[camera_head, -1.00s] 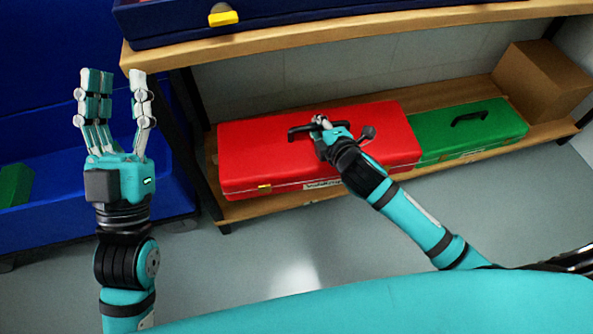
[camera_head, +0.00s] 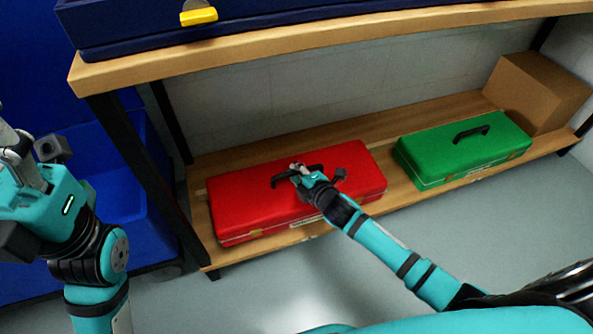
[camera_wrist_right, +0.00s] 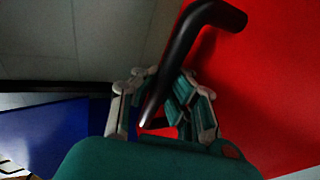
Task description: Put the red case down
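The red case (camera_head: 330,180) lies flat on the lower wooden shelf, left of the green case, and appears to rest on the boards. Its black handle (camera_wrist_right: 195,35) is on the top face. My right gripper (camera_head: 298,170) is at this handle. In the right wrist view the fingers of my right gripper (camera_wrist_right: 162,90) bend inward on both sides of the handle, with the handle between them. The handle hides part of the finger contact. My left gripper (camera_head: 12,150) is at the left edge, partly cut off, away from the case.
The green case (camera_head: 462,150) stands on the lower shelf (camera_head: 405,190), with bare board between it and the red case. A cardboard box (camera_head: 537,90) is at the right end. A dark blue case (camera_head: 135,28) lies on the upper shelf (camera_head: 300,50). A blue bin (camera_head: 150,215) stands at left.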

